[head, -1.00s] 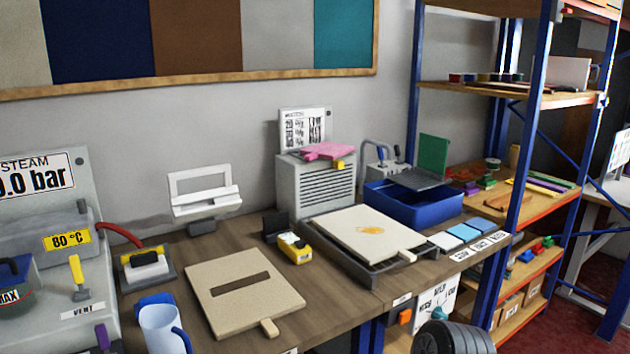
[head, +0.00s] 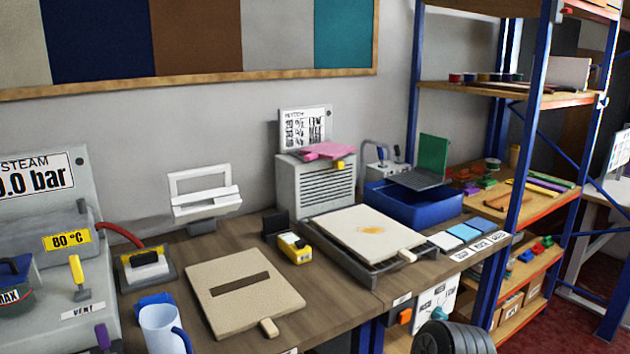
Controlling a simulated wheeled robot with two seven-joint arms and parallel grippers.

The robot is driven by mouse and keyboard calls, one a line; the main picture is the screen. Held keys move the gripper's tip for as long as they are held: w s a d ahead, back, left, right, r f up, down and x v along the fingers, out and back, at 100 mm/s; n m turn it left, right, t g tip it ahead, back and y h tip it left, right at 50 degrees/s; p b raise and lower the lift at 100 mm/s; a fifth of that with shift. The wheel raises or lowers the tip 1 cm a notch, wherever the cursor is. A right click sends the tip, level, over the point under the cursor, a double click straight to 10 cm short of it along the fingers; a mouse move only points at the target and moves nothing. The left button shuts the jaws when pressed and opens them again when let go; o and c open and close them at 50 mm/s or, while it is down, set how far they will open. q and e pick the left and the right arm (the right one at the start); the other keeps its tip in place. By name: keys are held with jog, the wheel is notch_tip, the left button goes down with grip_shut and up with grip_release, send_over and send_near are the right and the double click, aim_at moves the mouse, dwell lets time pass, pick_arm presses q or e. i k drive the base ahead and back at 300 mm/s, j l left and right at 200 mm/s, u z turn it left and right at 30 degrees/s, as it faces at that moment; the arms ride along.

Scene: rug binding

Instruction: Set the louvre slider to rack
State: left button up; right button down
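A grey louvred box (head: 318,187) stands against the wall behind the middle of the bench, its slatted front facing me. A small yellow block (head: 339,164), which looks like the slider, sits at the right part of the box's top front edge. Any position marks by it are too small to read. A pink folded cloth (head: 326,151) lies on top of the box, just left of and behind the yellow block. A printed card (head: 303,128) stands behind it. Neither of my grippers is in view.
In front of the box are a dark tray (head: 348,265) with a cream board (head: 366,232), a yellow-and-black tool (head: 295,247) and a small black stand (head: 275,224). A blue bin (head: 415,205) is to the right. Another beige board (head: 243,290) lies front left. A blue-framed shelf rack stands at right.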

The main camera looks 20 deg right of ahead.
aim_at(339, 164)
jog(key=l+u, duration=0.15)
jog(key=l, duration=0.35)
jog(key=l+u, duration=0.1)
jog(key=l, duration=0.4)
jog(key=l+u, duration=0.15)
jog(key=l, duration=0.35)
jog(key=l+u, duration=0.1)
jog(key=l, duration=0.4)
jog(key=k+l+u, duration=0.15)
jog(key=l, duration=0.3)
jog(key=k+l+u, duration=0.15)
jog(key=l, duration=0.35)
jog(key=l+u, duration=0.1)
jog(key=l, duration=0.35)
jog(key=k+l+u, duration=0.15)
jog(key=l, duration=0.3)
